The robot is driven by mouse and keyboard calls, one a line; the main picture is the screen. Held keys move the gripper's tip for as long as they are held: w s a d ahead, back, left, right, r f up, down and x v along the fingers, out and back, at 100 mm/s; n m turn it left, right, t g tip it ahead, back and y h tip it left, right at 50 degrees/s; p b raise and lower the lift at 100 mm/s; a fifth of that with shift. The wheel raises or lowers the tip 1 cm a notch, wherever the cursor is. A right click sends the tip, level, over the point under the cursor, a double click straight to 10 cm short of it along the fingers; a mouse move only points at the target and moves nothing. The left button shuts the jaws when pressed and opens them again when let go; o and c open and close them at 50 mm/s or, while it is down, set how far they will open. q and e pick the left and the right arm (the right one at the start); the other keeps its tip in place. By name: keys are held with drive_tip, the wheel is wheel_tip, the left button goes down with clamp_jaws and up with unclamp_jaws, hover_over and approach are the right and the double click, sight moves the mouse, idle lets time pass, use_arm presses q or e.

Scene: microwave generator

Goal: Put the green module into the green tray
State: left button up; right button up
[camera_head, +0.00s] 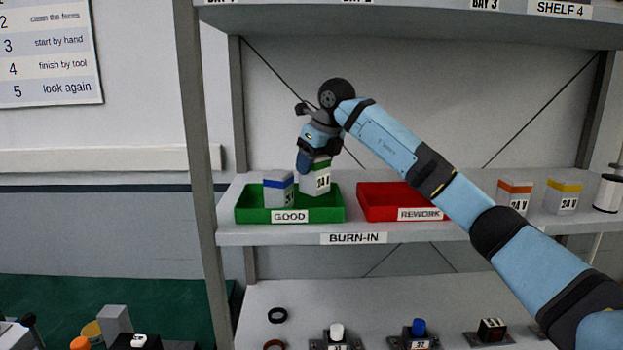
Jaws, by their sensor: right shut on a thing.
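The green-banded module (317,181), a pale box with a dark number label, is in my right gripper (316,160). The gripper is shut on its top from above. The module is upright over the right half of the green tray (256,217), labelled GOOD. Its lower end appears at or just inside the tray; I cannot tell whether it touches the floor. A blue-banded module (278,189) stands in the left half of the tray. My left gripper is not in view.
A red tray (376,206) labelled REWORK sits to the right, partly behind my right arm. Orange-banded (514,196) and yellow-banded (563,197) modules stand farther right on the shelf. A shelf post (200,180) rises at left, and another shelf (420,22) is overhead.

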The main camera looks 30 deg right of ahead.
sight(313, 179)
wheel_tip(313, 179, down, 4)
drive_tip(key=shift+w+a+r+p, duration=0.1)
drive_tip(key=shift+r+p, duration=0.15)
drive_tip(key=shift+p, duration=0.1)
drive_tip(key=shift+f, duration=0.2)
drive_tip(key=o, duration=1.1)
drive_tip(key=shift+f, duration=0.15)
drive_tip(key=shift+c, duration=0.2)
